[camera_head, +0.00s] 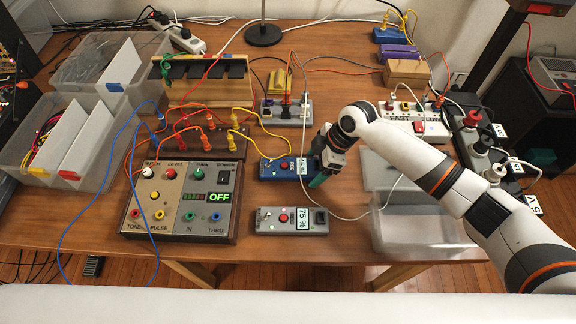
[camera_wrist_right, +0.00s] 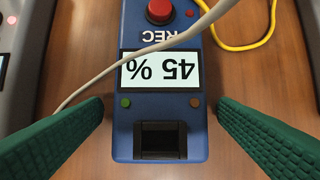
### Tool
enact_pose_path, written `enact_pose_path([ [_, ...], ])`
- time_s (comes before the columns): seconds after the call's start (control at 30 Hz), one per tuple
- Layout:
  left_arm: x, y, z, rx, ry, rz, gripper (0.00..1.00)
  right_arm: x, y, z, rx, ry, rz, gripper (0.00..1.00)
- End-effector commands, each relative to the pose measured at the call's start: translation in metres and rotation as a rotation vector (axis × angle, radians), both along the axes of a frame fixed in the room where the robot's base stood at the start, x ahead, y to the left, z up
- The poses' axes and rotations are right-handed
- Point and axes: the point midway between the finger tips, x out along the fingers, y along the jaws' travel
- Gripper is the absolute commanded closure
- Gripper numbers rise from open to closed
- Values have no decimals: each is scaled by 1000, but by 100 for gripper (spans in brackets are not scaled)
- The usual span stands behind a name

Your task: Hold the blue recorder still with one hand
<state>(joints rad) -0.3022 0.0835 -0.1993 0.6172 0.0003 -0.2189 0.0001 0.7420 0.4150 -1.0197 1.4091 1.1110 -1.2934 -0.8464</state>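The blue recorder (camera_head: 272,169) lies on the table in the middle of the head view, with a red button and a display. In the right wrist view the blue recorder (camera_wrist_right: 160,80) shows "45 %" upside down, a red REC button and a dark socket at its near end. My right gripper (camera_head: 317,180) is at its right end. In the wrist view the green fingers of my right gripper (camera_wrist_right: 160,112) are open, one on each side of the recorder, with table showing between each finger and the casing. My left gripper is not in view.
A white cable (camera_wrist_right: 120,62) crosses the recorder's display. A grey recorder (camera_head: 268,224) reading 75 % lies in front. A synth box (camera_head: 184,212) stands to the left. A clear bin (camera_head: 425,238) is at the right, under my right arm.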

Motion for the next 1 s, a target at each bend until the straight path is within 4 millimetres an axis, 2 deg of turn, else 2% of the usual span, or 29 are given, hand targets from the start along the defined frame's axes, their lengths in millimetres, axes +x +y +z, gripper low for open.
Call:
enact_pose_path([
  [0.37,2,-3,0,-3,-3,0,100,1,-2,6,1,-2,-1,17],
  [0.47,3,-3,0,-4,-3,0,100,1,-8,19,0,-4,-1,17],
  [0.8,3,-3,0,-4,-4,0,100,1,-35,84,-1,-3,0,17],
  [1.0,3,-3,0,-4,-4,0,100,1,-44,106,0,-1,1,17],
])
